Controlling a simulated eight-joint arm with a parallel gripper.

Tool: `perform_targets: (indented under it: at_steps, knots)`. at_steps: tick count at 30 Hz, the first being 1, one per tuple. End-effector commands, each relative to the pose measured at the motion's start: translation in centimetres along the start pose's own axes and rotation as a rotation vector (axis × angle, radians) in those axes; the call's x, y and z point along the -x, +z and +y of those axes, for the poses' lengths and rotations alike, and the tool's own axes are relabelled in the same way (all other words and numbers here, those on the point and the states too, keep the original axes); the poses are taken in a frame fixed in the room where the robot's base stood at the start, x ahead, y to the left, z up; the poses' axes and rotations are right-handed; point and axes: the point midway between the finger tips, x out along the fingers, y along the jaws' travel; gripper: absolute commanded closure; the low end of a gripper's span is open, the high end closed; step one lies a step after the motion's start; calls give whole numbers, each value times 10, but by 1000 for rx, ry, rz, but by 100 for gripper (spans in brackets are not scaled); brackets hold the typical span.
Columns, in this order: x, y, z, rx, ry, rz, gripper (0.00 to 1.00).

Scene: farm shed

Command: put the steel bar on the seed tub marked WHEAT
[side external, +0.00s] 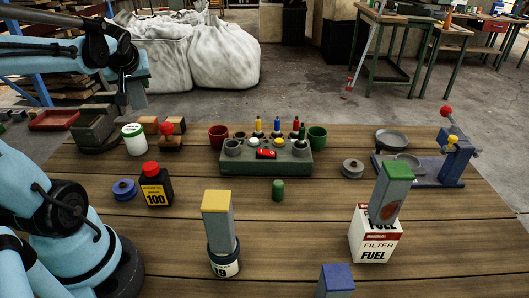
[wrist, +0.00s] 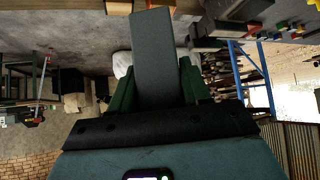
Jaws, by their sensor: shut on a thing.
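My gripper (side external: 124,88) is raised at the upper left in the side view, above the back left of the table. In the wrist view its green fingers (wrist: 156,78) are shut on a plain grey bar, the steel bar (wrist: 152,42), which sticks out beyond them. The bar (side external: 138,96) also shows small beside the fingers in the side view, clear of the table. No tub with a readable WHEAT mark shows. A white tub with a green lid (side external: 134,138) stands at the back left, its label too small to read.
A yellow-topped grey block (side external: 218,222) stands on a tub marked 19 (side external: 226,266). A green-topped block (side external: 392,195) stands on a FUEL filter box (side external: 374,246). A blue-topped block (side external: 336,280) is at the front edge. A black bottle (side external: 156,190) stands left; front-middle boards (side external: 290,245) are clear.

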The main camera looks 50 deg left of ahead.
Motion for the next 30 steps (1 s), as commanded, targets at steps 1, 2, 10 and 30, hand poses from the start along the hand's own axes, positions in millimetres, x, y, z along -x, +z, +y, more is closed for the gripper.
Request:
perform_targets:
  at_steps: [1, 2, 10, 30]
  knots:
    - [-10, -2, -10, 7, -5, 1, 100]
    - [-16, -2, -15, 6, -5, 2, 100]
    - [-52, -3, -44, 1, -1, 1, 100]
    - [-84, 26, -46, -3, 2, 2, 100]
